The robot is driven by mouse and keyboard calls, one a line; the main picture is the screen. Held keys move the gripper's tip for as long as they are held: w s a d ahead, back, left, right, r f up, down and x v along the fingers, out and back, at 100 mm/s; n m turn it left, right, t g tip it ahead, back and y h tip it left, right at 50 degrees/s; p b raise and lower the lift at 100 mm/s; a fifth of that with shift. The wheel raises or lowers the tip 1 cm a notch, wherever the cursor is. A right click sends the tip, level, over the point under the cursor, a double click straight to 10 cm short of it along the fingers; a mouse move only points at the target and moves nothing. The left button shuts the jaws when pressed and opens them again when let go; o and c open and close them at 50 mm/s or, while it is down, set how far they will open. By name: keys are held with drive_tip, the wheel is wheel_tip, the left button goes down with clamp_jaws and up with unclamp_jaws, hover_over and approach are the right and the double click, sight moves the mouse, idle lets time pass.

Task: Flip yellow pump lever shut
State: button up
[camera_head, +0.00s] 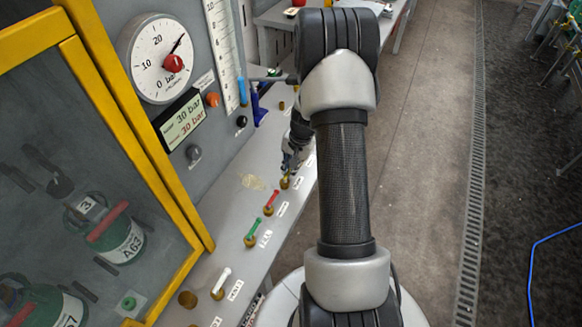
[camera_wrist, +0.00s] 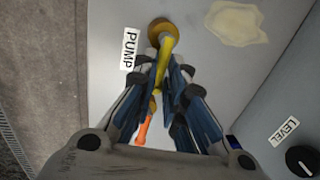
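The yellow pump lever (camera_wrist: 169,47) shows in the wrist view, running from a round brass base (camera_wrist: 166,31) beside the PUMP label (camera_wrist: 130,48) down between my fingers. My gripper (camera_wrist: 166,72) has its fingers drawn in close on both sides of the lever and looks shut on it. The fingers hide part of the lever. In the head view my gripper (camera_head: 290,160) is at the panel's far end, over the pump lever's brass base (camera_head: 285,183). The lever itself is mostly hidden there.
Red (camera_head: 271,200), green (camera_head: 253,228) and white (camera_head: 222,278) levers line the panel nearer to me. An orange handle (camera_wrist: 142,132) shows below my fingers in the wrist view. A yellow-framed cabinet (camera_head: 180,215) stands left. A gauge (camera_head: 158,58) and display (camera_head: 182,120) are on the upright panel.

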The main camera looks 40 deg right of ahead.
drive_tip(key=o, duration=0.4)
wheel_tip(320, 180, up, 12)
drive_tip(key=s, duration=0.2)
drive_tip(key=shift+d, duration=0.45)
drive_tip(key=shift+f, duration=0.15)
